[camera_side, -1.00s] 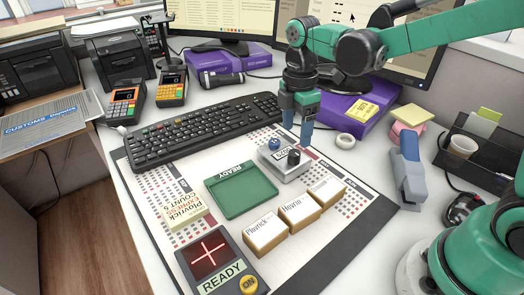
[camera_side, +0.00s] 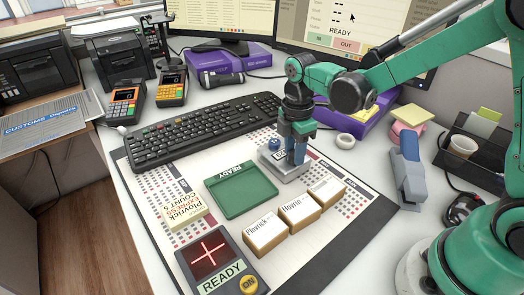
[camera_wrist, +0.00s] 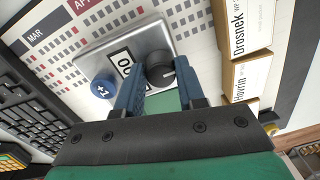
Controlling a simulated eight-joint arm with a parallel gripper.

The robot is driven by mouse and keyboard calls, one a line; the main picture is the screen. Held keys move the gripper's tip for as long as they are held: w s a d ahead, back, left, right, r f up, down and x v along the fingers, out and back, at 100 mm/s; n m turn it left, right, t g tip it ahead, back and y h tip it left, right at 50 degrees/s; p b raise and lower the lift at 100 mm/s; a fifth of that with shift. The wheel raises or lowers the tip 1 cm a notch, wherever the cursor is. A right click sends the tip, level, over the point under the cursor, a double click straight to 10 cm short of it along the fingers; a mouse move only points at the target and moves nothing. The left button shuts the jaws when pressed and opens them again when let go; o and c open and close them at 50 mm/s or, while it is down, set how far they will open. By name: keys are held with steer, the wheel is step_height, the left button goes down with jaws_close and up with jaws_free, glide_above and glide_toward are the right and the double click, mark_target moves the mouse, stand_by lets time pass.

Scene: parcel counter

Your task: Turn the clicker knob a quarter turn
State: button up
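The clicker is a grey box (camera_side: 276,167) on the desk mat, with a blue "+1" button (camera_wrist: 101,90) and a round black knob (camera_wrist: 160,72) on top. The button also shows in the side view (camera_side: 274,144). My gripper (camera_side: 297,157) points down over the knob end of the clicker and hides the knob in the side view. In the wrist view my gripper (camera_wrist: 158,76) has one blue finger on each side of the knob. Narrow gaps seem to show between fingers and knob, so it looks open around it; contact is hard to make out.
Small white-topped boxes (camera_side: 266,232) stand in a row in front of the clicker. A green tray (camera_side: 241,207) lies to its left, a black keyboard (camera_side: 205,128) behind left. A stapler (camera_side: 408,170) and a tape roll (camera_side: 345,141) lie to the right.

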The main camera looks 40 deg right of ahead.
steer(key=shift+m, duration=0.3)
jaws_close()
steer(key=m, duration=1.3)
steer(key=shift+m, duration=0.3)
steer(key=shift+s+m+t, duration=0.1)
steer(key=shift+m+t, duration=0.3)
steer(key=shift+m, duration=1.8)
steer(key=o, duration=1)
jaws_free()
steer(key=shift+c, duration=0.2)
